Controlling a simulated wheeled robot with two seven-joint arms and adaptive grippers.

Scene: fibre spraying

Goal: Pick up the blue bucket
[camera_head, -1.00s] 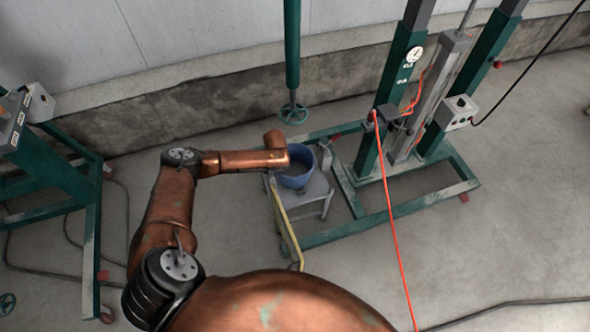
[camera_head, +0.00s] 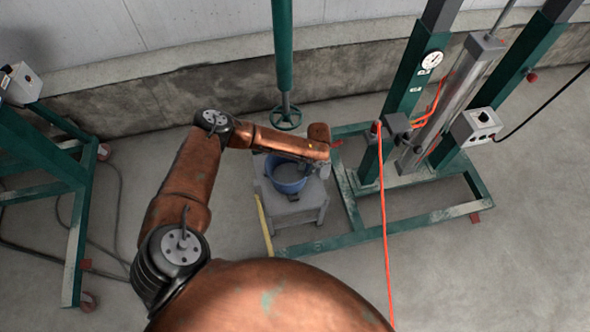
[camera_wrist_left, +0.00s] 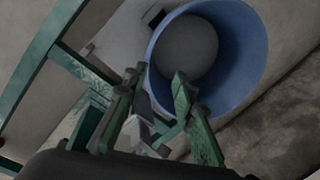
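The blue bucket (camera_head: 288,184) stands upright on a small grey stand (camera_head: 298,212), with my left forearm crossing above its far part in the head view. In the left wrist view the bucket (camera_wrist_left: 243,50) shows its open mouth and a pale grey bottom or contents. My left gripper (camera_wrist_left: 158,80) is open at the bucket's rim. One finger overlaps the bucket's opening and the other is outside the wall; whether either touches cannot be told. In the head view the left gripper is mostly hidden by the wrist. My right gripper is not in view.
A green frame (camera_head: 412,222) with a gauge and a hanging red hose (camera_head: 385,230) is at the right. A yellow bar (camera_head: 265,228) is beside the stand. Another green frame (camera_head: 75,235) is at the left.

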